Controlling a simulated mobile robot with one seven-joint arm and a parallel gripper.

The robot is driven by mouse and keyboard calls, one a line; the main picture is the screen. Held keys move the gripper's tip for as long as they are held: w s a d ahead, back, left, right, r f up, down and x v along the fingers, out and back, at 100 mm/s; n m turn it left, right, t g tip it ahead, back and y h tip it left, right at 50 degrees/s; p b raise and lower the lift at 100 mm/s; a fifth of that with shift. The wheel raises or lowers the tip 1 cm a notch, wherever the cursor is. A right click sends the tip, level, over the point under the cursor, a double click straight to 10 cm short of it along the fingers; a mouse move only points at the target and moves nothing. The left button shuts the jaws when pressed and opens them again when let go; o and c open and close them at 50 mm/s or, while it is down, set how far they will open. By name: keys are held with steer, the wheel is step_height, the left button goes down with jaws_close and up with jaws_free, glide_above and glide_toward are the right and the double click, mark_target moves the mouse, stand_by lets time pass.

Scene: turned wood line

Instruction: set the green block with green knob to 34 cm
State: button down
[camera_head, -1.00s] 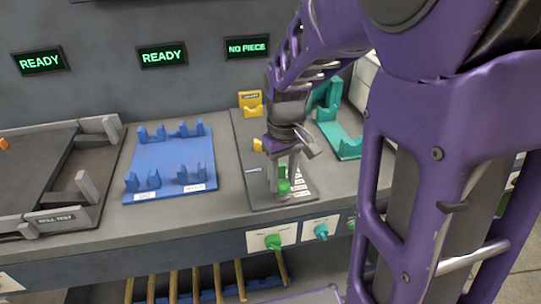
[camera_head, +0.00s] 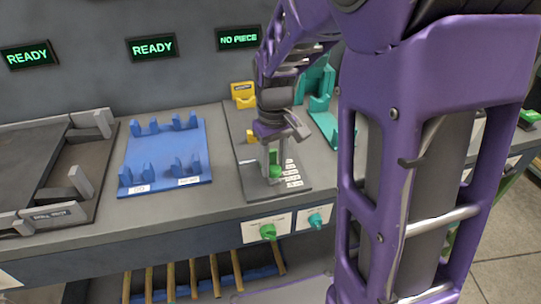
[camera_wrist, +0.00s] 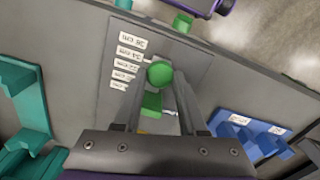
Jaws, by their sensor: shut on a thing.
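The green block with green knob (camera_head: 275,171) stands on the grey plate of the station, beside a column of white scale labels (camera_head: 292,175). In the wrist view its round green knob (camera_wrist: 159,74) shows above a lower green part (camera_wrist: 151,103). My gripper (camera_head: 272,160) points down over it, and its fingers (camera_wrist: 160,88) stand on both sides of the green piece, shut on it. The labels (camera_wrist: 129,62) lie left of the fingers in the wrist view. They are too small to read surely, so the block's exact setting cannot be told.
A yellow holder (camera_head: 243,94) stands behind, and teal holders (camera_head: 326,118) to the right. A blue tray (camera_head: 165,158) lies left. A screen (camera_head: 238,38) reads NO PIECE.

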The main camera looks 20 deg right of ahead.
mark_target(274, 167)
steer(key=shift+c, duration=2.3)
jaws_free()
step_height(274, 167, up, 18)
steer(key=p, duration=0.3)
steer(key=shift+f, duration=0.25)
steer(key=shift+w, duration=0.1)
